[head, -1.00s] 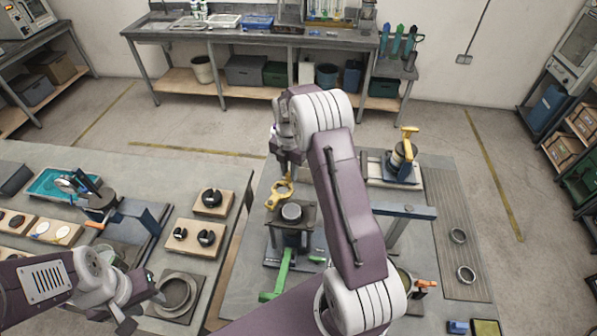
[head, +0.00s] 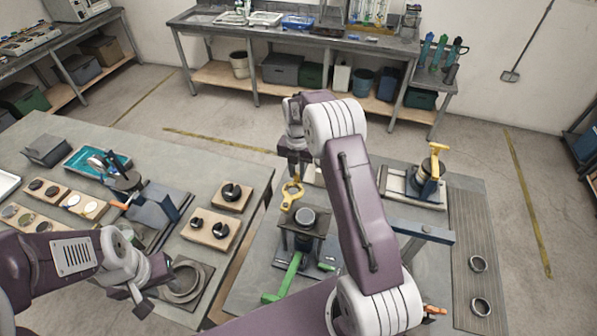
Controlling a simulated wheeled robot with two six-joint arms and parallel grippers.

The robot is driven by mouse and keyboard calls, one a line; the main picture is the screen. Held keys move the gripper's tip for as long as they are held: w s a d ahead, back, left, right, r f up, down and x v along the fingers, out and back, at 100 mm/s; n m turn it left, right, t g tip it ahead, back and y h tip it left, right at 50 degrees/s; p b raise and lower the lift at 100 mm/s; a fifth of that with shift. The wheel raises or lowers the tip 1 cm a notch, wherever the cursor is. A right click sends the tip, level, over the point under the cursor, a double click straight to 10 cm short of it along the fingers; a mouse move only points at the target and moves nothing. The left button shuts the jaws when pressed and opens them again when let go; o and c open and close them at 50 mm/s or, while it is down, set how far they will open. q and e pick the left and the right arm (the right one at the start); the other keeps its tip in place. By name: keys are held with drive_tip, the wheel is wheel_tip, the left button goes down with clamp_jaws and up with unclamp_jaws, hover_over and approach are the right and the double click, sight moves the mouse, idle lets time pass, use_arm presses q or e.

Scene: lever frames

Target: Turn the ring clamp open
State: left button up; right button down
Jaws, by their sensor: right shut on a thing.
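A yellow ring-shaped piece (head: 291,194) shows near the middle of the head view, beside a dark stand (head: 303,228) with a round grey top and a green lever (head: 289,278) below. I cannot tell surely which part is the ring clamp. My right gripper (head: 293,174) points down just behind the yellow piece and is shut on it, as far as I can see; its fingertips are small and partly hidden. My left gripper (head: 158,288) is at the lower left, with its fingers apart and empty, near a grey ring on a dark plate (head: 182,283).
A yellow-handled clamp (head: 433,165) stands on a light base at the right. Two loose metal rings (head: 480,306) lie on the ribbed mat. Wooden blocks with black knobs (head: 211,228) stand left of the gap between tables. A grey-blue bar (head: 422,231) stands right of my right arm.

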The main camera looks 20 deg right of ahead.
drive_tip(key=shift+w+r, duration=0.1)
drive_tip(key=c, duration=1.3)
unclamp_jaws()
drive_tip(key=shift+r, duration=0.15)
wheel_tip(320, 180, up, 9)
drive_tip(key=b, duration=0.2)
drive_tip(key=shift+b, duration=0.4)
drive_tip(key=shift+f, duration=0.2)
